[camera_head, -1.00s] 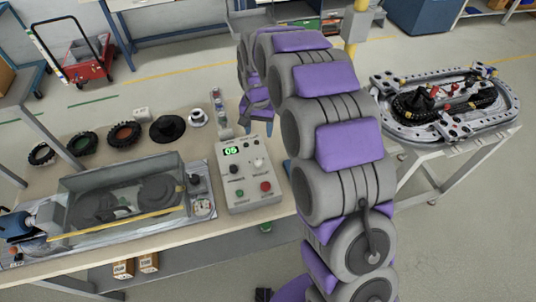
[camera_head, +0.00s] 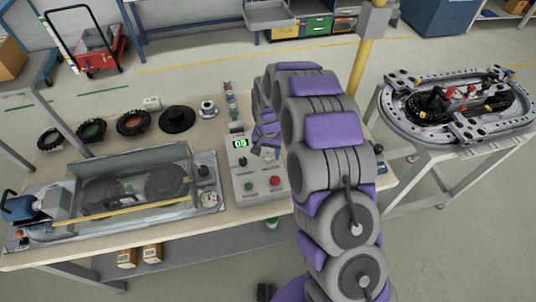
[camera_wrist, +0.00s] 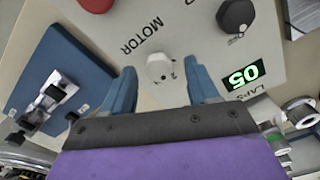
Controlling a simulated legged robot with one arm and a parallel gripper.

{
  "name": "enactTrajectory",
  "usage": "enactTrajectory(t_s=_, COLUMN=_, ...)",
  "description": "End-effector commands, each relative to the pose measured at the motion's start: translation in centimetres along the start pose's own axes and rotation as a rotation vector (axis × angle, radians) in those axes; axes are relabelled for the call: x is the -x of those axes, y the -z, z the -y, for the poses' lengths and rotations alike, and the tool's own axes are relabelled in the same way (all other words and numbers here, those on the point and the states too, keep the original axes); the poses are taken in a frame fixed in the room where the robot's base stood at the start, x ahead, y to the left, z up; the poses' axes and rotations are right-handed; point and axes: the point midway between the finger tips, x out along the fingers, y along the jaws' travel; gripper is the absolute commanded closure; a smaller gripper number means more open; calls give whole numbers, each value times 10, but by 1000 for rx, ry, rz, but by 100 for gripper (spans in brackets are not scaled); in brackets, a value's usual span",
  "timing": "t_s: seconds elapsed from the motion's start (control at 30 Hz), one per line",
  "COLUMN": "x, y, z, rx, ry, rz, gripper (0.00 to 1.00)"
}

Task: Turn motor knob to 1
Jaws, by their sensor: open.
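The grey control box (camera_head: 262,196) stands on the workbench, with a green display reading 05 (camera_head: 240,143). In the wrist view the white motor knob (camera_wrist: 160,67) sits on the panel beside the word MOTOR, and the same display (camera_wrist: 240,75) is to its right. My gripper (camera_wrist: 159,69) is open, with one blue finger on each side of the knob. A gap shows between the knob and each finger. In the head view my gripper (camera_head: 266,152) is over the box's upper part and hides the white knob.
Green (camera_head: 249,186) and red (camera_head: 275,181) buttons are on the box's lower part. A clear-walled machine (camera_head: 135,190) stands left of it. The ring track (camera_head: 460,105) is on a separate table at right.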

Motion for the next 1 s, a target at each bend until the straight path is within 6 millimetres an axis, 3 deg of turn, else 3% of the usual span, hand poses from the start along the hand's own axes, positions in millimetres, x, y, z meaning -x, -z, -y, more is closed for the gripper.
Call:
enactTrajectory(t_s=0.17, x=-14, y=-1, z=-1, rx=1, ry=-1, rz=2, gripper=41)
enactTrajectory(t_s=0.47, x=-15, y=0, z=-3, rx=0, ry=2, rz=1, gripper=41)
enactTrajectory(t_s=1.0, x=-16, y=0, z=0, rx=1, ry=0, rz=0, gripper=91)
